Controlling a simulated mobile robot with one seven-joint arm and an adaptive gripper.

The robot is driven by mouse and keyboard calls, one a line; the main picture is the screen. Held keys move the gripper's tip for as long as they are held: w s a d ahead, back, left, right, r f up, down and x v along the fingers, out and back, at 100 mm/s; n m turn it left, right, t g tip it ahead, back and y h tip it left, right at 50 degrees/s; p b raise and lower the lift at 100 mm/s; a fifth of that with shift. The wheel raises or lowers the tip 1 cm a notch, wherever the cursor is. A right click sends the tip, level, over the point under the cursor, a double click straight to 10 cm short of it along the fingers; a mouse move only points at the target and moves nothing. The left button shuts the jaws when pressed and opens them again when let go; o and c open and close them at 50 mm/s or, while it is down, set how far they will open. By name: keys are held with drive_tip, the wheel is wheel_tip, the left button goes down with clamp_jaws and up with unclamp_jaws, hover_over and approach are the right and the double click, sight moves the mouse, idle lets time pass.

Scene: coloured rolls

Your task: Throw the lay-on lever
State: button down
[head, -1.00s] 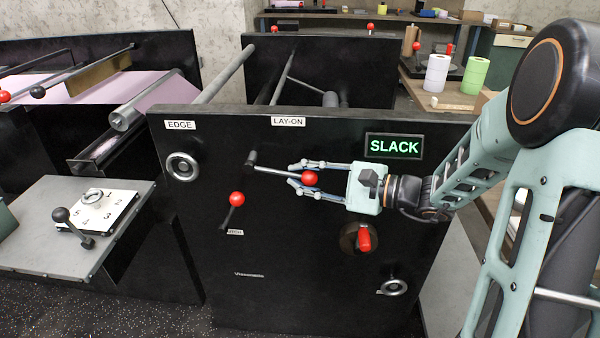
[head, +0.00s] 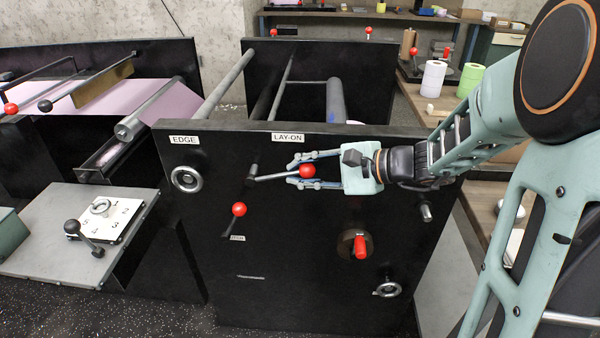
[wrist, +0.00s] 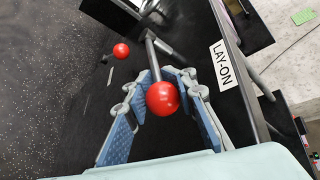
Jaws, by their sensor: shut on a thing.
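The lay-on lever (head: 272,178) is a thin metal rod with a red ball knob (head: 307,171), on the black panel below the LAY-ON label (head: 288,138). It points right from its pivot, tilted slightly up. My gripper (head: 293,171) comes from the right, its two fingers above and below the lever, shut on it at the knob. In the wrist view, the red knob (wrist: 163,99) sits between the fingers, and the rod runs out past the fingertips.
A handwheel (head: 187,179) is under the EDGE label. My arm covers the panel's upper right.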

drive_tip(key=shift+a+r, duration=0.15)
drive_tip(key=shift+r, duration=0.15)
drive_tip(key=c, duration=1.6)
unclamp_jaws()
drive_tip(key=shift+f, duration=0.1)
drive_tip(key=v, duration=1.2)
drive_tip(key=shift+f, duration=0.1)
